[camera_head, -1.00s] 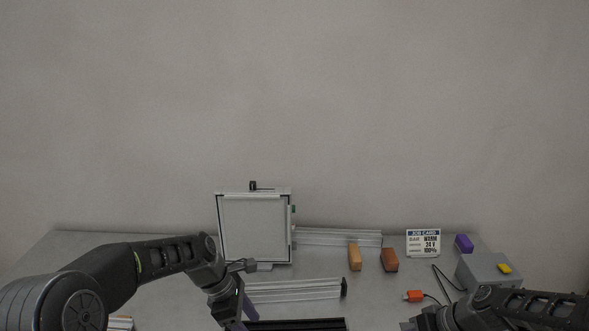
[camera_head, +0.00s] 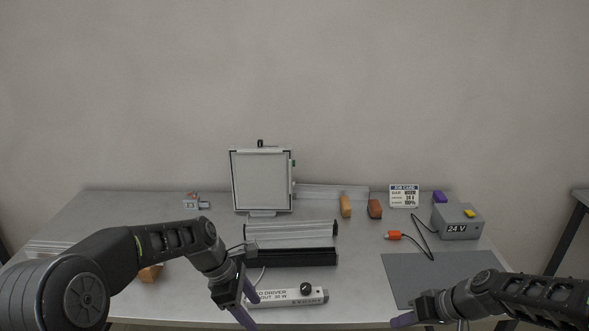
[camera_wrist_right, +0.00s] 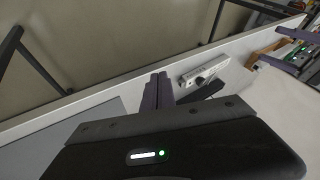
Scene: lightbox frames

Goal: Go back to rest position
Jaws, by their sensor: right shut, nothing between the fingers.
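My left gripper (camera_head: 246,303) hangs near the front edge of the table, left of the white LED driver (camera_head: 287,297). Its two purple fingers stand apart with nothing seen between them. My right gripper (camera_head: 404,320) is low at the front right, by the table's front edge and the grey mat (camera_head: 440,277). In the right wrist view its purple fingers (camera_wrist_right: 157,92) are together and empty. Both arms are bent forward from the sides of the head view.
A framed light panel (camera_head: 262,181) stands at the back. Clear and black bars (camera_head: 290,257) lie before it. A grey 24 V box (camera_head: 457,222) with an orange connector (camera_head: 393,235), a job card (camera_head: 404,196) and coloured blocks (camera_head: 375,209) are at the right.

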